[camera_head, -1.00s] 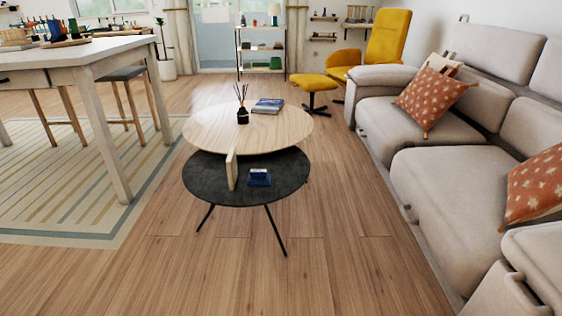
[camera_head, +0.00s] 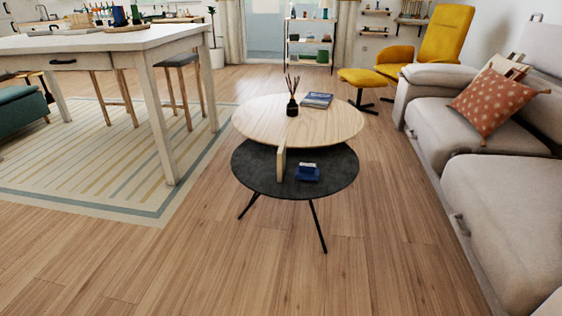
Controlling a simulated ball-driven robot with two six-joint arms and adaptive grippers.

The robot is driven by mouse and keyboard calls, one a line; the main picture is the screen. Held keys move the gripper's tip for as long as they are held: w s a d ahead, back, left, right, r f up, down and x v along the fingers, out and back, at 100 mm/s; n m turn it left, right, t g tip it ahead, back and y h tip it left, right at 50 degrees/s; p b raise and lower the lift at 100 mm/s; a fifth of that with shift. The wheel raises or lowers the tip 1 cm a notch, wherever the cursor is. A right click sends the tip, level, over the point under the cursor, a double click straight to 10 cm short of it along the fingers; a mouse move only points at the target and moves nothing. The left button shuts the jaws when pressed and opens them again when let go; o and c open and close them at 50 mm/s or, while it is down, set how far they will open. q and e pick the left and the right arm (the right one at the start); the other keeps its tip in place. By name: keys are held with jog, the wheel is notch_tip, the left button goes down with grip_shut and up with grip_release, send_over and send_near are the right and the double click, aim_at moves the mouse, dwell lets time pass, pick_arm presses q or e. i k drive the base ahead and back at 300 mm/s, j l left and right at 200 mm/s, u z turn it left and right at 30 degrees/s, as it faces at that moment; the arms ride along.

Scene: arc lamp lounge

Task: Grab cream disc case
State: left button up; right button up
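I cannot make out a cream disc case for certain in the head view. A round two-level coffee table (camera_head: 250,128) stands ahead of me, with a pale wood upper top and a dark lower top (camera_head: 255,178). On the lower top lies a small dark blue item (camera_head: 307,173), too small to identify. On the upper top are a dark reed diffuser (camera_head: 292,103) and a flat blue book or case (camera_head: 317,100). Neither of my grippers is in view.
A beige sofa (camera_head: 500,200) with an orange patterned cushion (camera_head: 497,105) runs along the right. A white table (camera_head: 120,42) stands on a striped rug (camera_head: 95,185) at the left. A yellow armchair (camera_head: 445,40) and footstool (camera_head: 362,77) are behind. Bare wood floor lies in front.

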aim_at(281, 153)
jog(key=i+j+z, duration=0.1)
jog(key=i+j, duration=0.35)
jog(key=i+j+z, duration=0.1)
jog(key=i+j, duration=0.8)
jog(key=i+j+z, duration=0.15)
jog(key=i+j, duration=0.25)
jog(key=j, duration=0.15)
jog(key=i+j+z, duration=0.1)
jog(key=i+j, duration=0.3)
jog(key=j, duration=0.2)
